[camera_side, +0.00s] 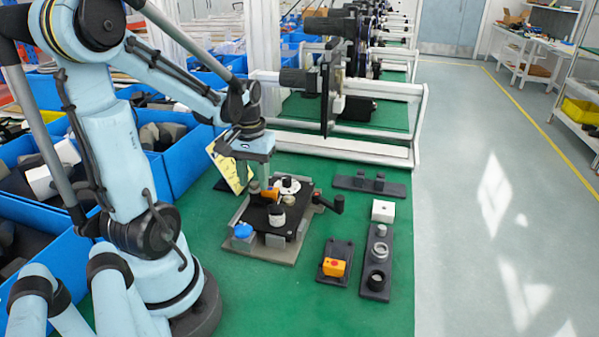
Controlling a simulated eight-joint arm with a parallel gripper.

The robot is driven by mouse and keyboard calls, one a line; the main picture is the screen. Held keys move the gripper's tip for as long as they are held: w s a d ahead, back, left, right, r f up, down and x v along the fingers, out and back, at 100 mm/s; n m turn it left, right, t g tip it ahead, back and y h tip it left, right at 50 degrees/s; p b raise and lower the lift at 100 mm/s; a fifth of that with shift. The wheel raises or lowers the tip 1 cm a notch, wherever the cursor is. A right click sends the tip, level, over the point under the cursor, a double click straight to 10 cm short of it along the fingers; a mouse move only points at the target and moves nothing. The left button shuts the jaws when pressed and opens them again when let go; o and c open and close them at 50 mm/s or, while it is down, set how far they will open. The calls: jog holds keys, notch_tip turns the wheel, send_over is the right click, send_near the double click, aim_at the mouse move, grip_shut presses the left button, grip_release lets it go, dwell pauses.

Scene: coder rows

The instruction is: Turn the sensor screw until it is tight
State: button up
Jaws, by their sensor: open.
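My gripper (254,188) points down over the left back part of a black fixture block (257,217), with its fingers apart. An orange part (270,195) sits on the block just right of and below the fingers. A white cylinder with a dark band (277,214) stands in front of it. A white disc with a dark centre (287,185) is at the block's back. I cannot tell which small part is the sensor screw, or whether the fingers touch anything. The block rests on a grey base plate (262,254).
A blue round part (243,231) sits at the plate's left front. A black-handled crank (337,203) sticks out right. Farther right are a dark holder with an orange block (334,267), a long dark tray (391,247) and a white cube (382,211). Blue bins (172,165) stand left.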

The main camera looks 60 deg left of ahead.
grip_shut()
jog(key=m, duration=0.4)
jog(key=shift+m, duration=0.4)
jog(key=m, duration=0.5)
jog(key=shift+m, duration=0.3)
